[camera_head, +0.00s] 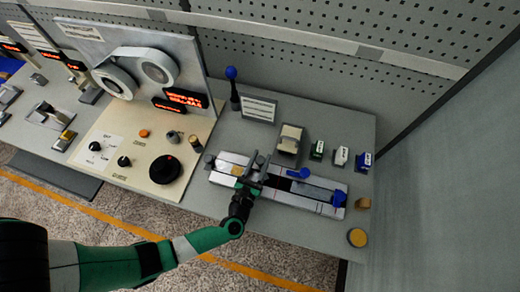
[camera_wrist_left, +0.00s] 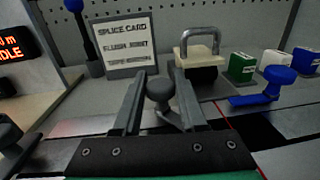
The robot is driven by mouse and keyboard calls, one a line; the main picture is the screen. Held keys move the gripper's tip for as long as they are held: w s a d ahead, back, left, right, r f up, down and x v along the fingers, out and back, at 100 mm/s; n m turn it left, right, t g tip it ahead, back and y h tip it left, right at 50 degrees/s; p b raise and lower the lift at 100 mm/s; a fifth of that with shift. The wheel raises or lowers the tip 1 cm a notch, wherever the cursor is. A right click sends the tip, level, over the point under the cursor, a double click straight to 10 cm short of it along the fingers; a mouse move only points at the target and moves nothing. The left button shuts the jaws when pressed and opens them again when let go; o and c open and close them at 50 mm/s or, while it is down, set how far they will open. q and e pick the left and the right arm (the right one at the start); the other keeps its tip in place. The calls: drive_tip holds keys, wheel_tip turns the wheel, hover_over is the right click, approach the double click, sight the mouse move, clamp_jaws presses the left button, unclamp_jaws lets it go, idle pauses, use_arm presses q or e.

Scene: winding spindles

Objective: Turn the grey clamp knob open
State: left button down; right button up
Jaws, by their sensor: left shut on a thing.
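The grey clamp knob (camera_wrist_left: 160,90) stands on the splicing block, between the two fingers of my left gripper (camera_wrist_left: 159,86) in the left wrist view. In the head view the knob (camera_head: 261,160) shows small at the fingertips of my left gripper (camera_head: 252,178). The gripper is shut on the knob, with a finger on either side. The splicing block (camera_head: 225,181) is a long pale rail with a dark gap and red lines. The knob's base is partly hidden by the fingers. My right gripper is not in view.
A blue clamp knob (camera_wrist_left: 280,79) sits to the right on the block. Behind stand a splice card (camera_wrist_left: 125,45), a block with a grey handle (camera_wrist_left: 200,60), and small green, white and blue boxes (camera_head: 342,156). A control panel (camera_head: 130,150) lies left.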

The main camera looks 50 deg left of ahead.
use_arm(q)
drive_tip(key=shift+w+d+f+n+g+y+b, duration=0.15)
drive_tip(key=shift+n+g+y+b, duration=0.25)
drive_tip(key=shift+n+y, duration=0.25)
drive_tip(key=n+g+y+b, duration=0.4)
drive_tip(key=g+b, duration=0.1)
drive_tip(key=b, duration=0.2)
drive_tip(key=n+g+y+b, duration=0.3)
drive_tip(key=n+g+b, duration=0.1)
drive_tip(key=b, duration=0.4)
drive_tip(key=shift+f+g+y, duration=0.2)
drive_tip(key=shift+g+y, duration=0.15)
drive_tip(key=shift+g, duration=0.45)
drive_tip(key=shift+r+n+g+b, duration=0.25)
drive_tip(key=shift+n+g+b, duration=0.25)
drive_tip(key=shift+b, duration=0.15)
drive_tip(key=shift+a, duration=0.2)
drive_tip(key=shift+c, duration=2.3)
unclamp_jaws()
drive_tip(key=shift+d, duration=0.1)
